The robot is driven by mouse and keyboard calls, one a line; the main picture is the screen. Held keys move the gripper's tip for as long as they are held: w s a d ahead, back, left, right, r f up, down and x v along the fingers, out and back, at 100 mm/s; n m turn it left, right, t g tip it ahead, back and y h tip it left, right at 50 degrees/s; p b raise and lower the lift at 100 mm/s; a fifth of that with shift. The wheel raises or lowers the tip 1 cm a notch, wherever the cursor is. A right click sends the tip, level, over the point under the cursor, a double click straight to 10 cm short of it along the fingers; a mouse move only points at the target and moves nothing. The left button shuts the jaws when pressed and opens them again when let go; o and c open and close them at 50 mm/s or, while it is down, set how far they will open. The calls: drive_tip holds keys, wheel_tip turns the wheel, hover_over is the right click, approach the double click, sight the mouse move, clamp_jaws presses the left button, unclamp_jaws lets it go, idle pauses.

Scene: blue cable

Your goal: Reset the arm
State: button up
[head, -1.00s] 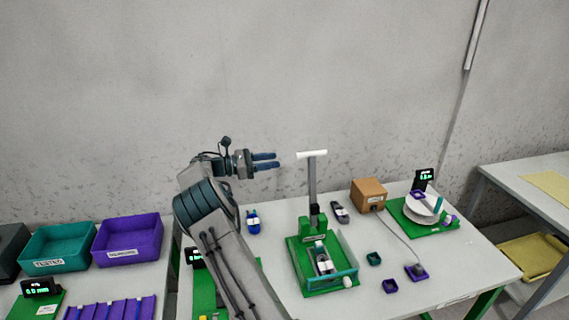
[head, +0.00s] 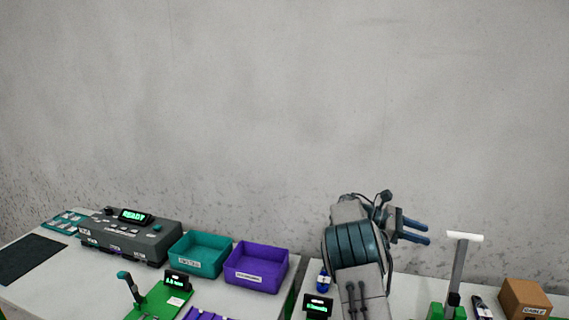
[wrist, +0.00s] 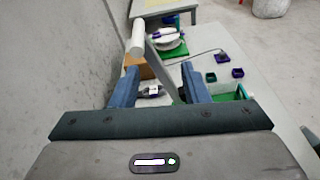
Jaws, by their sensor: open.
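My gripper (head: 421,232) is raised above the table in the head view, to the left of the white-topped lever post (head: 459,262). Its two blue fingers point right and are apart, with nothing between them that it holds. In the wrist view my gripper (wrist: 158,85) also shows open, with the white lever handle (wrist: 138,40) beyond the fingers. I cannot tell from these frames whether the handle is clear of the fingertips in depth, but in the head view there is a gap.
A teal bin (head: 201,256) and a purple bin (head: 256,267) stand left of my arm, beside a grey machine reading READY (head: 130,240). A blue bottle (head: 323,281) stands close to my arm. A cardboard box (head: 525,299) is at the right. The space above the bins is free.

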drive_tip(key=s+a+m+t+y, duration=0.3)
drive_tip(key=s+a, duration=0.5)
drive_tip(key=s, duration=0.3)
drive_tip(key=s+a+r+m+t+y, duration=0.1)
drive_tip(key=s+a+m+t+y, duration=0.2)
drive_tip(key=s+a+m+y, duration=0.2)
drive_tip(key=s+a+m+t+y, duration=0.2)
drive_tip(key=s+a+m+y, duration=0.3)
drive_tip(key=s+a, duration=0.6)
drive_tip(key=s+y, duration=0.1)
drive_tip(key=s, duration=0.7)
drive_tip(key=shift+s+a+r+t+y, duration=0.25)
drive_tip(key=shift+a+t+y, duration=0.05)
drive_tip(key=shift+t, duration=0.1)
